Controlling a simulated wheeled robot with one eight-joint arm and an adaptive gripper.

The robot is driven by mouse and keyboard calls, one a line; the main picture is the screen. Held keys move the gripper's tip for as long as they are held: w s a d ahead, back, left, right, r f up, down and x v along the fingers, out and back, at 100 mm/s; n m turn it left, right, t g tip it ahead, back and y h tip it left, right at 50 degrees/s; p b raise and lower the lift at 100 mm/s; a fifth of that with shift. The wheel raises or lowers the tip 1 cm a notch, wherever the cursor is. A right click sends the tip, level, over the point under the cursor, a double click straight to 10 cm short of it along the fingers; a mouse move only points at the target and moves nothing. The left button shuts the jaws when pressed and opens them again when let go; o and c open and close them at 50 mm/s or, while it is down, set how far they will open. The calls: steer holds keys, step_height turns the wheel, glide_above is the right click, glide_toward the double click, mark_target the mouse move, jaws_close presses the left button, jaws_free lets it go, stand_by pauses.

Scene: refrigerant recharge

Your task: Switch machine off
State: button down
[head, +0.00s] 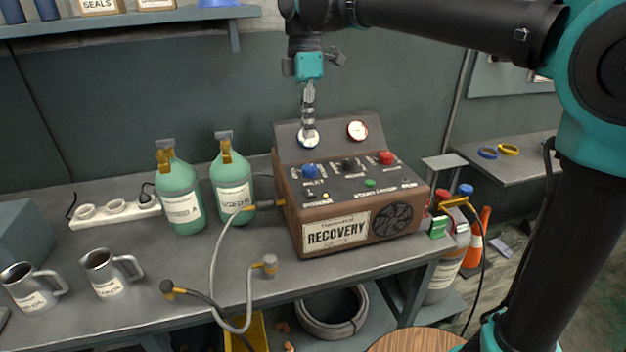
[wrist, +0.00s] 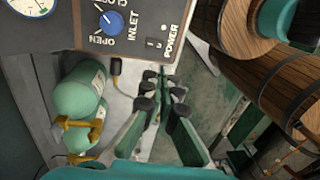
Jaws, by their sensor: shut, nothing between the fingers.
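The brown recovery machine (head: 335,236) stands on the workbench, its sloped dark control panel facing up. A small switch (head: 311,194) sits at the panel's left front, below the blue inlet knob (head: 310,171). In the wrist view, the switch (wrist: 154,43) is beside the word POWER and the blue knob (wrist: 110,22); its position is too small to tell. My gripper (head: 308,128) points down, above and behind the knobs, in front of the left gauge. Its fingers (wrist: 164,85) look closed together and empty, and contact with the machine cannot be told.
Two green bottles (head: 180,196) (head: 233,186) stand left of the machine. A hose (head: 216,262) runs from its left side over the bench front. Metal mugs (head: 107,275) (head: 32,290) are at the left. A red knob (head: 386,158) and green button (head: 370,183) are on the panel.

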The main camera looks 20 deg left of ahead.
mark_target(311, 194)
steer(key=f, duration=0.4)
steer(key=s+f, duration=0.1)
steer(key=f, duration=0.4)
steer(key=d+f, duration=0.1)
steer(key=f, duration=0.4)
steer(key=shift+s+d, duration=0.1)
steer(key=shift+s, duration=0.15)
steer(key=shift+s+d+f+t+y, duration=0.1)
steer(key=shift+s+f+t+y, duration=0.1)
steer(key=shift+f+t+y, duration=0.15)
steer(key=shift+w+r, duration=0.1)
steer(key=shift+w, duration=0.1)
steer(key=shift+w+a+r, duration=0.1)
steer(key=shift+w+a, duration=0.4)
